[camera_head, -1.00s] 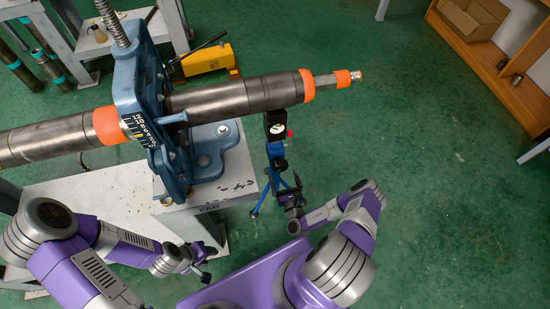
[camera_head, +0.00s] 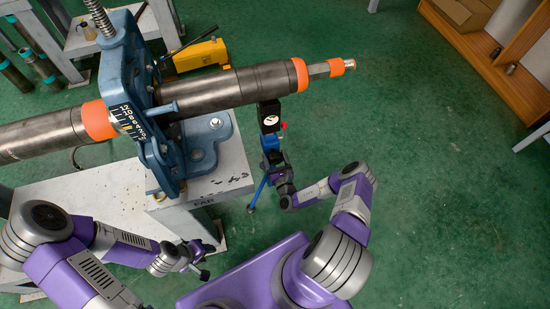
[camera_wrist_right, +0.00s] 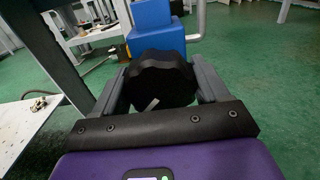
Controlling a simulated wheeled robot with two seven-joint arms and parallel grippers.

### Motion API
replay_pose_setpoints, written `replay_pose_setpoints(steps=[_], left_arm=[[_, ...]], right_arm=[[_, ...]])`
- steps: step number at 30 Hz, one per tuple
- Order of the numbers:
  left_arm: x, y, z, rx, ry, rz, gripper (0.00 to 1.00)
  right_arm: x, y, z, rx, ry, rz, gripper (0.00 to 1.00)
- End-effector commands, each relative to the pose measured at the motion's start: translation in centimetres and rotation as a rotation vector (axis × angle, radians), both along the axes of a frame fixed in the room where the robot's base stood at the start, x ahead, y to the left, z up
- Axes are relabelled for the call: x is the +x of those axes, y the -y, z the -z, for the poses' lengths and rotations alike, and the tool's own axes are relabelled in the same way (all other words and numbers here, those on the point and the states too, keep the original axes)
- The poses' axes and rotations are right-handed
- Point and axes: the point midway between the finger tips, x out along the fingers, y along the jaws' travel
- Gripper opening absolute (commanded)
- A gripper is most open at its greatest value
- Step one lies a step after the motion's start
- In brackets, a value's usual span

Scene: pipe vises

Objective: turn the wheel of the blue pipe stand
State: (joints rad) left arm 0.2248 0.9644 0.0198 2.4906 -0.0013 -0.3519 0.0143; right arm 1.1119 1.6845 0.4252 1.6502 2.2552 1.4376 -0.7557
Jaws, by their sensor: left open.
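The blue pipe stand (camera_head: 269,142) stands right of the bench, under the right part of the long pipe, with a black head and a small round dial on top. Its black lobed wheel (camera_wrist_right: 160,80) is in the middle of the right wrist view. My right gripper (camera_head: 279,172) is at the stand, with one finger on each side of the wheel. Whether the fingers press on it cannot be told. My left gripper (camera_head: 205,262) is open and empty, low beside the bench and apart from the stand.
A blue-grey vise (camera_head: 140,100) on the white bench (camera_head: 100,205) holds the steel pipe (camera_head: 230,92) with orange bands. A yellow tool (camera_head: 203,55) lies behind the pipe. A wooden shelf (camera_head: 480,60) is at the upper right. The green floor (camera_head: 430,200) on the right is clear.

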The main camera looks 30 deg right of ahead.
Motion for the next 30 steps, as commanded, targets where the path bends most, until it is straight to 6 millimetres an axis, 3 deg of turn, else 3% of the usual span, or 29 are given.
replay_pose_setpoints(steps=[1,5,20,30], left_arm=[[0.0,0.0,0.0,0.0,0.0,0.0,0.43],[0.0,0.0,0.0,0.0,0.0,0.0,0.43],[0.0,0.0,-0.15,0.0,0.0,0.0,0.43],[-0.01,0.0,-0.55,0.0,0.0,0.0,0.43]], right_arm=[[-0.02,-0.01,0.01,0.0,0.0,0.0,0.6],[-0.03,-0.02,0.02,0.0,0.0,0.0,0.43],[-0.04,0.0,0.0,0.064,0.015,0.001,0.43],[-0.08,0.07,-0.03,0.262,0.064,0.003,0.43]])
